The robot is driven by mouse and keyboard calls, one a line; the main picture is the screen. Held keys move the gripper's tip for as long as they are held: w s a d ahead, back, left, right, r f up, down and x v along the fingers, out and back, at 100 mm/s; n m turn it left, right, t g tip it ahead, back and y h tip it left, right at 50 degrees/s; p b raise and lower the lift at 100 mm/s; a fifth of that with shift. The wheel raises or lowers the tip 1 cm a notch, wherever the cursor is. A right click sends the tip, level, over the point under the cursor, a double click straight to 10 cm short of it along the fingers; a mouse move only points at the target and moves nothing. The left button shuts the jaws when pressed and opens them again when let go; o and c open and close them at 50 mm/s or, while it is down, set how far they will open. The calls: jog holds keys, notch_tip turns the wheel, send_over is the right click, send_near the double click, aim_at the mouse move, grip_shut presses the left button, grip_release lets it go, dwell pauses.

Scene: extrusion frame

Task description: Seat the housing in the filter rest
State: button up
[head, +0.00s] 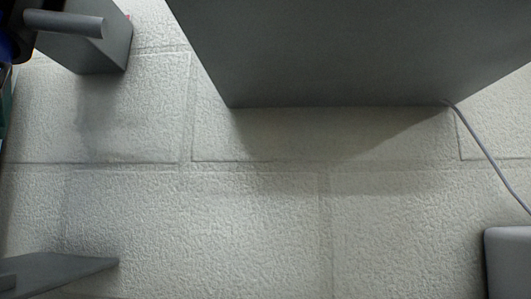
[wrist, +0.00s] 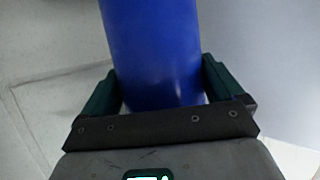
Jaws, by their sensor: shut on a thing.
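The housing (wrist: 152,48) is a blue cylinder in the wrist view. It stands between the two dark green fingers of my gripper (wrist: 160,84), which is shut on it. Its upper end runs out of the top of that view, and its lower end is hidden by the gripper body. In the head view a small piece of blue shows at the top left edge, mostly cut off and dark. I cannot make out the filter rest for certain in either view.
In the head view, a large grey block (head: 345,50) fills the top over pale tiled ground (head: 200,220). A grey block with a round bar (head: 66,24) stands at top left. A cable (head: 487,152) and a grey box (head: 510,262) are at right. The middle is clear.

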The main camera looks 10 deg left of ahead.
jog(key=shift+f, duration=0.1)
jog(key=o, duration=1.1)
jog(key=shift+o, duration=0.2)
jog(key=v, duration=1.2)
jog(key=shift+b, duration=0.35)
